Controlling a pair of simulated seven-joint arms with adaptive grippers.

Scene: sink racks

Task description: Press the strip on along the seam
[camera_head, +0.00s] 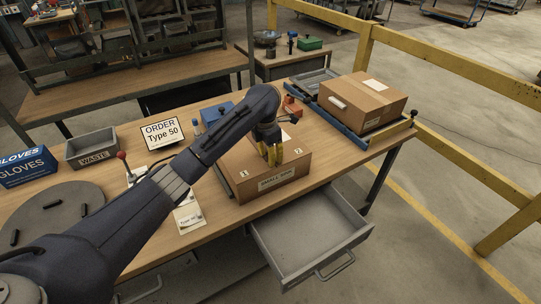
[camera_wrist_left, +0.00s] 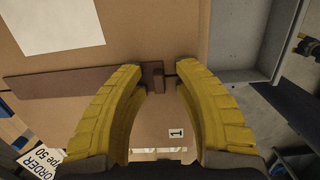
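A cardboard box (camera_head: 240,162) with marks 1 and 2 stands on the bench in the head view. My left gripper (camera_head: 271,156) points down over its top. In the left wrist view a brown strip (camera_wrist_left: 75,83) lies along the box's seam, its end with a small raised brown piece (camera_wrist_left: 153,76) between the fingertips. The yellow fingers of my left gripper (camera_wrist_left: 163,72) are apart, with a gap on both sides of that piece. Whether the strip is fully stuck cannot be seen. My right gripper is in neither view.
An open grey drawer (camera_head: 286,246) juts out below the bench front. A second taped box (camera_head: 377,101) sits on a blue-edged tray at right. An ORDER Type 50 sign (camera_head: 161,134), a grey WASTE bin (camera_head: 91,149) and a GLOVES box (camera_head: 29,168) stand at left.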

